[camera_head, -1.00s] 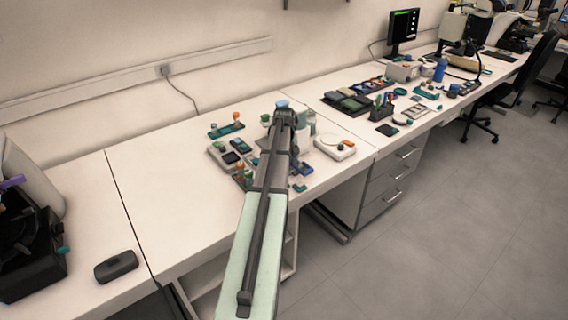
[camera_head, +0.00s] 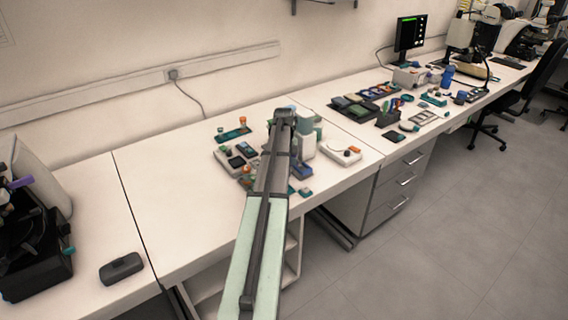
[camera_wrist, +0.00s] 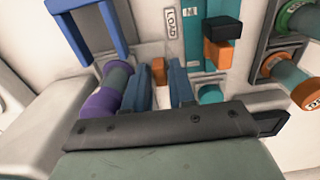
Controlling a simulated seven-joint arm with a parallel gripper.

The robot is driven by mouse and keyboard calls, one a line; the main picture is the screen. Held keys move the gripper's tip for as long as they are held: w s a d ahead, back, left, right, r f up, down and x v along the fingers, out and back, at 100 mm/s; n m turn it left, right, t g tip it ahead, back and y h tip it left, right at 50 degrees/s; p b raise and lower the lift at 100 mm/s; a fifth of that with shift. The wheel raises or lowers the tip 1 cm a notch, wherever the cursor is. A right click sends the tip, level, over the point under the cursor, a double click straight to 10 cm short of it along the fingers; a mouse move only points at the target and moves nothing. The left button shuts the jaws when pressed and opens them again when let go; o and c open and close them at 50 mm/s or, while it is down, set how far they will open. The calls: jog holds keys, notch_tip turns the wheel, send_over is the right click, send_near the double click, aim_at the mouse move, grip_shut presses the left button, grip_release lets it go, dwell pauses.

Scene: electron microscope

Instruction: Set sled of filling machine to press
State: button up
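A purple cylinder (camera_wrist: 103,100) is just left of the left finger. In the head view my gripper (camera_head: 283,118) is over the bench beside a white machine (camera_head: 304,135), partly hidden by my arm.
A blue bracket (camera_wrist: 88,22) stands left of the label. Green and orange knobs (camera_wrist: 292,72) are at the right. In the head view, a white device (camera_head: 343,152) stands right of the machine, and small trays (camera_head: 236,134) lie left. The bench's left part is mostly clear.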

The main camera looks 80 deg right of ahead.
notch_tip(320, 180, up, 14)
dwell(0.7)
jog(key=shift+f, duration=0.1)
jog(key=s+a+f+m, duration=0.1)
jog(key=s+a+f, duration=0.1)
jog(key=s+a, duration=0.45)
jog(key=w+d+f+t+h, duration=0.1)
jog(key=w+d+f, duration=0.1)
jog(key=f, duration=0.2)
jog(key=w+d+f+t+h, duration=0.1)
jog(key=w+d+f, duration=0.1)
jog(key=f, duration=0.1)
jog(key=w+d+f+n+t+h, duration=0.1)
jog(key=w+d+f, duration=0.1)
jog(key=f, duration=0.2)
jog(key=shift+f, duration=0.35)
dwell(0.3)
jog(key=shift+c, duration=0.2)
